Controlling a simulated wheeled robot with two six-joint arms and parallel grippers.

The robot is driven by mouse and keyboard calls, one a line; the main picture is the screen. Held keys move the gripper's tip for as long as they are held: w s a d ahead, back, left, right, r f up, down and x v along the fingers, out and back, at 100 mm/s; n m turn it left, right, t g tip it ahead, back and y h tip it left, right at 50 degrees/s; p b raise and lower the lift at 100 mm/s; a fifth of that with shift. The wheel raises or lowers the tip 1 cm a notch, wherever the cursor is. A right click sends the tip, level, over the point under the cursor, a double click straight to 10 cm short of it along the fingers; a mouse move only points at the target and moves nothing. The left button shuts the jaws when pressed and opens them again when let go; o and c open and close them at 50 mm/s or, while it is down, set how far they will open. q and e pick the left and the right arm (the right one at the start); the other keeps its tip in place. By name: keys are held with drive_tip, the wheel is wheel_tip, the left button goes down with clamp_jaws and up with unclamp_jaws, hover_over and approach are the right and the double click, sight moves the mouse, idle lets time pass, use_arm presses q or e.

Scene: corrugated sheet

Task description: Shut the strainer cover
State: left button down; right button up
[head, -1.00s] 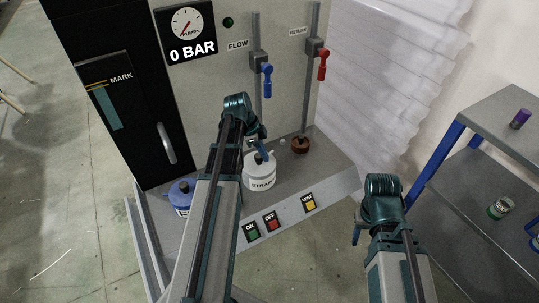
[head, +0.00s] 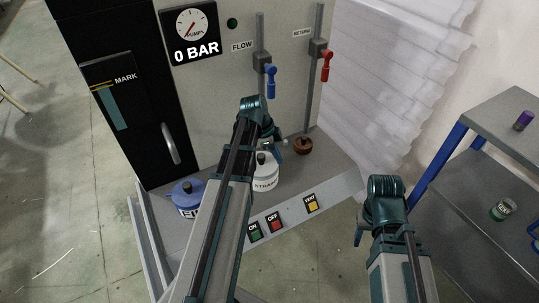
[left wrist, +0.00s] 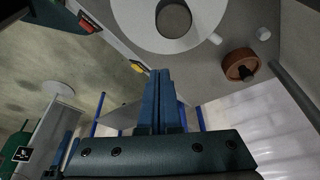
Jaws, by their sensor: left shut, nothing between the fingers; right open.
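The white strainer pot (head: 265,182), its label partly hidden by my left arm, stands on the grey shelf of the machine. A dark knob-like shape shows at its top. In the left wrist view a white ring (left wrist: 195,36) with a dark round middle and a small side tab shows at the top; I cannot tell whether the cover is shut. My left gripper (head: 277,146) is shut and empty, just behind and right of the pot top. Its closed fingers (left wrist: 158,88) point toward the ring. My right gripper (head: 359,237) is open, away from the machine at the right.
A blue pot (head: 187,198) stands left of the strainer, and a brown cap (head: 303,146) sits behind right. Buttons (head: 275,225) line the shelf front. Blue (head: 271,80) and red (head: 326,66) valve handles hang above. A rack (head: 480,190) stands at right.

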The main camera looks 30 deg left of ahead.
sight(269, 166)
use_arm(q)
drive_tip(key=w+p+v, duration=0.1)
drive_tip(key=p+v, duration=0.7)
drive_tip(key=v, duration=0.1)
drive_tip(key=shift+s+a+r, duration=0.2)
drive_tip(key=shift+a+r, duration=0.15)
drive_tip(key=shift+a, duration=0.05)
use_arm(e)
wheel_tip(269, 166, up, 9)
use_arm(q)
drive_tip(key=s+d+f+n+y+b, duration=0.1)
drive_tip(key=s+d+f+n+b, duration=0.2)
drive_tip(key=s+d, duration=0.2)
drive_tip(key=s+d+f+n+g+y+b, duration=0.1)
drive_tip(key=s+d+f+n+y+b, duration=0.1)
drive_tip(key=d, duration=1)
drive_tip(key=s+d+f+n+y+b, duration=0.1)
drive_tip(key=s+d+f+n+b, duration=0.3)
drive_tip(key=s+d, duration=0.4)
drive_tip(key=shift+s+d+f+g+y, duration=0.25)
drive_tip(key=shift+d+f+g+y, duration=0.15)
drive_tip(key=shift+d+f, duration=0.3)
use_arm(e)
wheel_tip(269, 166, down, 9)
